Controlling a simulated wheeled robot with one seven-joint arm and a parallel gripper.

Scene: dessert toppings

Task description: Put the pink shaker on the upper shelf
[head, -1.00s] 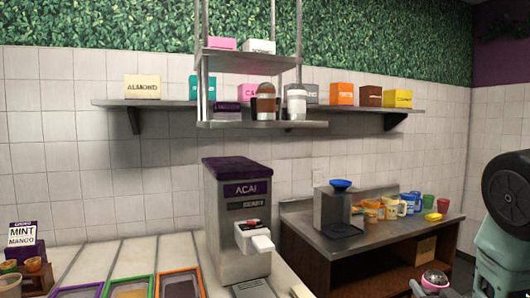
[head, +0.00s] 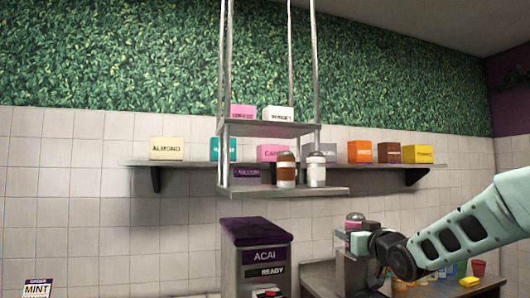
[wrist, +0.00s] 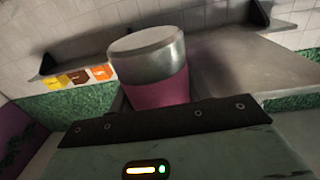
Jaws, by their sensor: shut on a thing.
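The pink shaker (head: 354,218) shows as a small pink and grey top at my gripper (head: 356,232) in the head view, to the right of the hanging rack and below its lower shelf. In the wrist view the shaker (wrist: 160,88) has a pink body and a metallic lid, somewhat tilted in the picture. My gripper is shut on it; the fingertips are mostly hidden. The upper shelf (head: 290,129) of the hanging rack carries a pink box (head: 243,112) and a white box (head: 278,113) on its left and middle; its right end is bare.
The lower rack shelf (head: 310,191) holds a brown shaker (head: 286,170) and a white shaker (head: 316,170). Metal rods frame the rack. A long wall shelf (head: 400,166) with several boxes runs behind. The acai machine (head: 258,262) stands below the rack.

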